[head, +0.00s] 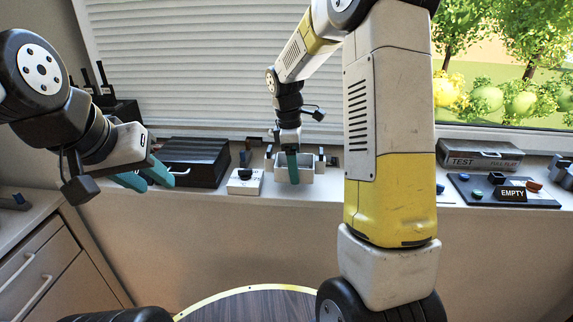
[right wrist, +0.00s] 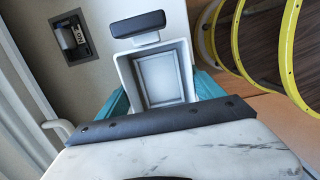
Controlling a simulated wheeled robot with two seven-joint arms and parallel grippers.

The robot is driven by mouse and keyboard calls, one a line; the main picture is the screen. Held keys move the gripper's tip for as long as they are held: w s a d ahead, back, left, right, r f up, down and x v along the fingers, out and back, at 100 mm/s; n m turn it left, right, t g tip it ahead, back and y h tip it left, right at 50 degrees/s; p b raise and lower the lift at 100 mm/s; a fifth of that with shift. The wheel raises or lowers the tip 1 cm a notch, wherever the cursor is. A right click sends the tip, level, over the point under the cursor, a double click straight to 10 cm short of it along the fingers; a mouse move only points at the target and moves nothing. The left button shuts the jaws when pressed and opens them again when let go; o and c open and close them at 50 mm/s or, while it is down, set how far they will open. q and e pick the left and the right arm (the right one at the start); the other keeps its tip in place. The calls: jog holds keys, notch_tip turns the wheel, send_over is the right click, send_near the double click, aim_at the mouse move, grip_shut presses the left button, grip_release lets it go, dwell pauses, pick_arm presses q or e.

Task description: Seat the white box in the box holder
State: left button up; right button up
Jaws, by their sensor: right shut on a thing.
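The white box (head: 306,172) is an open, hollow box on the window ledge in the head view. My right gripper (head: 291,167) reaches down to it with teal fingers. In the right wrist view the white box (right wrist: 163,78) lies between the two teal fingers of my right gripper (right wrist: 163,95), which is shut on it. Small dark upright blocks (head: 321,159) stand beside and behind the box; they may belong to the box holder, but I cannot tell whether the box is seated. My left gripper (head: 152,178) is open and empty, in front of the ledge at left.
A small white block with a black knob (head: 245,181) stands left of the box. A black ribbed case (head: 195,160) is farther left. A grey TEST case (head: 480,154) and a dark board with an EMPTY label (head: 511,195) are at right. A round table (head: 250,305) is below.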

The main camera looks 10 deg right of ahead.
jog(key=shift+w+d+f, duration=0.2)
jog(key=shift+w+f, duration=0.15)
jog(key=shift+f, duration=0.3)
jog(key=shift+w+d+f, duration=0.15)
jog(key=shift+w+f, duration=0.15)
jog(key=shift+f, duration=0.7)
jog(key=shift+f, duration=0.1)
jog(key=o, duration=1.7)
jog(key=shift+f, duration=0.1)
